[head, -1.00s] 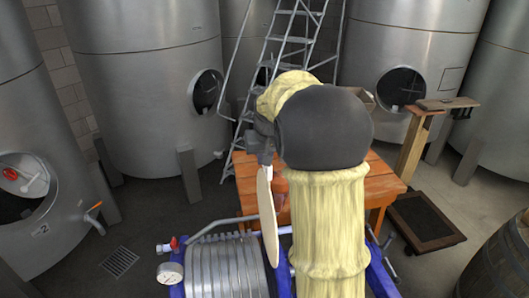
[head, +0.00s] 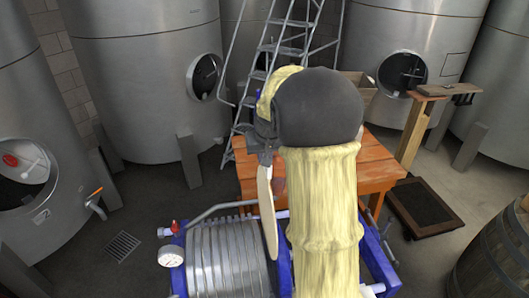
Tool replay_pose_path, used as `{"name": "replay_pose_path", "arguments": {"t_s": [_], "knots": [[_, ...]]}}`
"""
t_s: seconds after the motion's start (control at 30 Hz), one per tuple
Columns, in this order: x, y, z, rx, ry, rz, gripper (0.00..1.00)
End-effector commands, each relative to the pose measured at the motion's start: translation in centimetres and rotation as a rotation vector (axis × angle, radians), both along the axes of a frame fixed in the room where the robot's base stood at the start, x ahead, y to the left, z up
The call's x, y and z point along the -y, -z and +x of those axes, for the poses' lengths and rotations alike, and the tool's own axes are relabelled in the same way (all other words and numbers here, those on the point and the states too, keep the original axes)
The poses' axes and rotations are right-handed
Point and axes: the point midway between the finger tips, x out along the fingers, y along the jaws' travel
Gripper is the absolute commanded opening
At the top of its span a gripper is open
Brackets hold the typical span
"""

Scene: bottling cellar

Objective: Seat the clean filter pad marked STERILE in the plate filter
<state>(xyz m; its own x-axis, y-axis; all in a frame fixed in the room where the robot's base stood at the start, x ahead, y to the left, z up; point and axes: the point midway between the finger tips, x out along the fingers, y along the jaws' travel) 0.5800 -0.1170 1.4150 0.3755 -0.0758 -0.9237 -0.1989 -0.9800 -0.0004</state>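My gripper (head: 265,158) is partly hidden behind my arm. It appears shut on the upper edge of a thin cream round pad (head: 266,210), which hangs upright and nearly edge-on. Its faces are turned away, so no STERILE marking can be read. The plate filter (head: 222,262) stands at the bottom of the head view, with a pack of ribbed grey plates in a blue frame. The pad hangs at the right end of this pack and overlaps it in the picture. I cannot tell whether it touches the plates. My arm hides the filter's middle.
An orange wooden table (head: 375,160) stands behind the filter. A pressure gauge (head: 171,256) and a red-handled valve sit at the filter's left. A metal ladder (head: 275,60) and steel tanks (head: 145,80) stand behind. A barrel (head: 500,250) is at the right.

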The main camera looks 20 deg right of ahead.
Motion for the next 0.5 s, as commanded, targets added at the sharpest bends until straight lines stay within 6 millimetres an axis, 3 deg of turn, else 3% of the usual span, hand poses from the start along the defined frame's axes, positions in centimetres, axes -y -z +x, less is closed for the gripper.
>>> {"name": "replay_pose_path", "arguments": {"t_s": [0.5], "knots": [[0.0,3.2,0.0,-0.001,0.000,0.000,0.00]]}}
